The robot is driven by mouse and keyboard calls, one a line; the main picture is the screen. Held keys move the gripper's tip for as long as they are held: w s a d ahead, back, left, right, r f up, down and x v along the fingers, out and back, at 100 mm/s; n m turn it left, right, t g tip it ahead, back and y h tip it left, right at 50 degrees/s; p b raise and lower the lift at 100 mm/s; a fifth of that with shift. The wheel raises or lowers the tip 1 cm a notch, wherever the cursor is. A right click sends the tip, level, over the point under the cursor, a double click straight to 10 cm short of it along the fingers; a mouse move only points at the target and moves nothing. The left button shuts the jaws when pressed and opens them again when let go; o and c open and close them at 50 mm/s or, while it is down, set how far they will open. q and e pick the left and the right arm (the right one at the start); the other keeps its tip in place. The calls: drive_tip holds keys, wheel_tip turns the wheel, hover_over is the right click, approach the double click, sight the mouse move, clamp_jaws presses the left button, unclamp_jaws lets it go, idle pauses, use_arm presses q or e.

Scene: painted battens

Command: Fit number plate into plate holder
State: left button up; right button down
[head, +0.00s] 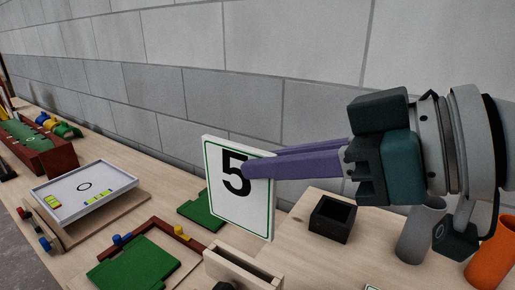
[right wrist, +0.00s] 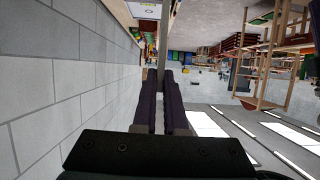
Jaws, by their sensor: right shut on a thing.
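The number plate (head: 222,207) is a white board with a thin green border and a black "5". In the head view it is held upright, slightly tilted, above the bench. My right gripper (head: 247,166) comes in from the right, with its purple fingers shut on the plate's upper right edge. In the right wrist view the fingers (right wrist: 168,78) are close together, and the plate shows only edge-on beyond them. A pale wooden holder with a slot (head: 240,268) stands below the plate at the bottom of the head view, apart from it. My left gripper is not in view.
A small black open box (head: 332,219) stands right of the plate, with a grey cylinder (head: 421,232) and an orange one (head: 492,262) further right. Green boards (head: 135,266) and a white tray (head: 84,187) lie left. A grey block wall (head: 200,90) runs behind the bench.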

sight(273, 235)
drive_tip(key=shift+r, duration=0.1)
wheel_tip(273, 235, down, 6)
drive_tip(key=b, duration=0.4)
idle(1.0)
idle(1.0)
idle(0.4)
drive_tip(key=shift+f+b, duration=0.3)
drive_tip(key=shift+f, duration=0.15)
drive_tip(key=shift+f, duration=0.25)
drive_tip(key=shift+f+b, duration=1)
drive_tip(key=shift+b, duration=0.05)
